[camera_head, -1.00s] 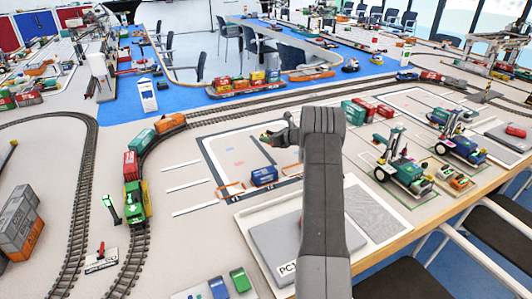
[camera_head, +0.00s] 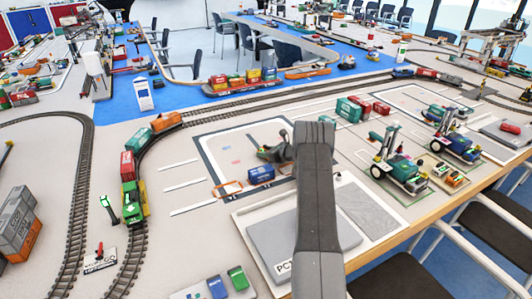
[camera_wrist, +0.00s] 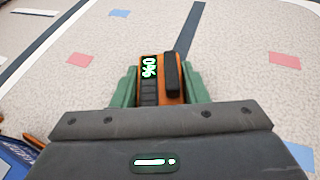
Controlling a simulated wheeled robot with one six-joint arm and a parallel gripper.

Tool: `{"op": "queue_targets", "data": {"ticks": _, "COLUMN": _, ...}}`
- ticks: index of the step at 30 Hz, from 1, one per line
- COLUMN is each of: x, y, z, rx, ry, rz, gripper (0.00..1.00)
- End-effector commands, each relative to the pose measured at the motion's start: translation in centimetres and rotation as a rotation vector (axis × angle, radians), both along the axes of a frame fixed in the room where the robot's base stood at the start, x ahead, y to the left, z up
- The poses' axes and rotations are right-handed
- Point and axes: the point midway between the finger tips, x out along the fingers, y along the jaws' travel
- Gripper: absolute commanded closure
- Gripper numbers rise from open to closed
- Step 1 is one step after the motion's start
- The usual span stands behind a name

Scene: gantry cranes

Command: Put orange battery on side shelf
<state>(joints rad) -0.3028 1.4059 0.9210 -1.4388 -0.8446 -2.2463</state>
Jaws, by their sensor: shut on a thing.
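The orange battery (camera_wrist: 160,80) shows in the wrist view, with a black handle and a lit green display that seems to read 0%. My gripper (camera_wrist: 163,88) is shut on it, one green finger on each side. In the head view my gripper (camera_head: 271,153) is over the outlined pad on the layout, just behind the blue container. The battery cannot be made out there, and my arm hides part of the pad. I cannot tell which surface is the side shelf.
A blue container (camera_head: 260,174) and an orange frame (camera_head: 228,189) stand close to my gripper. A train (camera_head: 131,200) is on the track at left. A grey plate (camera_head: 270,245) lies in front.

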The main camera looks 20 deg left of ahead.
Motion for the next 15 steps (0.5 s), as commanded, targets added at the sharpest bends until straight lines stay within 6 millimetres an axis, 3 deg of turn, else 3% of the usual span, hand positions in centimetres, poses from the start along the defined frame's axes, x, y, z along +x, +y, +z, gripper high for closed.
{"op": "queue_targets", "data": {"ticks": 2, "x": 0.02, "y": 0.0, "z": -0.24, "rx": 0.001, "ry": -0.001, "rz": 0.0, "gripper": 0.92}}
{"op": "queue_targets", "data": {"ticks": 3, "x": 0.0, "y": -0.01, "z": -0.15, "rx": 0.0, "ry": 0.0, "rz": 0.0, "gripper": 0.54}}
{"op": "queue_targets", "data": {"ticks": 6, "x": 0.0, "y": -0.01, "z": -0.14, "rx": 0.0, "ry": 0.0, "rz": 0.0, "gripper": 0.38}}
{"op": "queue_targets", "data": {"ticks": 15, "x": 0.0, "y": -0.01, "z": -0.03, "rx": 0.0, "ry": 0.0, "rz": 0.0, "gripper": 0.38}}
